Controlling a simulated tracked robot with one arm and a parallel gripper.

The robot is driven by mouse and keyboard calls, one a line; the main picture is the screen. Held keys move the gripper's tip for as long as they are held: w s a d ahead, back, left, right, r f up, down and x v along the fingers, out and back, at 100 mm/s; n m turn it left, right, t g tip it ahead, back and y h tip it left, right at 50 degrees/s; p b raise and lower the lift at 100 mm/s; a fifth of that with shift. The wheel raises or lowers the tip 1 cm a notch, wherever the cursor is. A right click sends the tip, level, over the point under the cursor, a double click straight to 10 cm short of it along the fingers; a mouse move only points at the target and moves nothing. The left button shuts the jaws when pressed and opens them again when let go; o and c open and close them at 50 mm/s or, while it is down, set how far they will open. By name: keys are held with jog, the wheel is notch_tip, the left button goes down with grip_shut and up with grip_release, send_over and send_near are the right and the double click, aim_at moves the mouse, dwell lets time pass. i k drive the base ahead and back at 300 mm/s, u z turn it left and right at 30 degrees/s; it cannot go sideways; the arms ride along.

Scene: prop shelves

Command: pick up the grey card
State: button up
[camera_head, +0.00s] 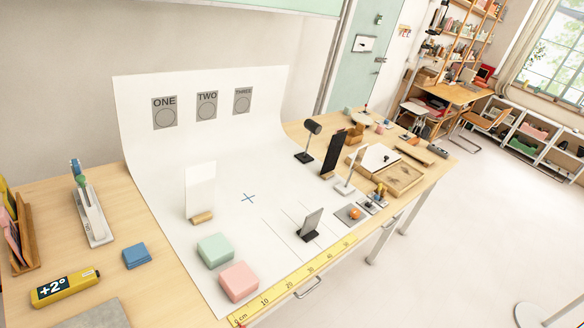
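A small grey card (313,221) stands upright, leaning slightly, in a black base (308,236). It is on the white paper sweep (270,240), near the table's front edge and the yellow ruler. A black card (333,155) and a white card (356,163) stand behind it to the right. A larger white card (200,188) with a wooden block at its foot stands to the left. My gripper is not in view.
A mint block (215,249) and a pink block (239,281) sit left of the grey card. A yellow ruler (295,284) runs along the front edge. An orange ball (355,213) lies on a grey square to the right. The sweep around the blue cross (249,198) is clear.

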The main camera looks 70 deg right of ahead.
aim_at(308, 232)
jog(key=z, duration=0.5)
jog(key=i, duration=1.2)
jog(key=z, duration=0.75)
jog(key=k, duration=0.75)
jog(key=z, duration=0.25)
jog(key=i, duration=0.85)
jog(key=u, duration=0.1)
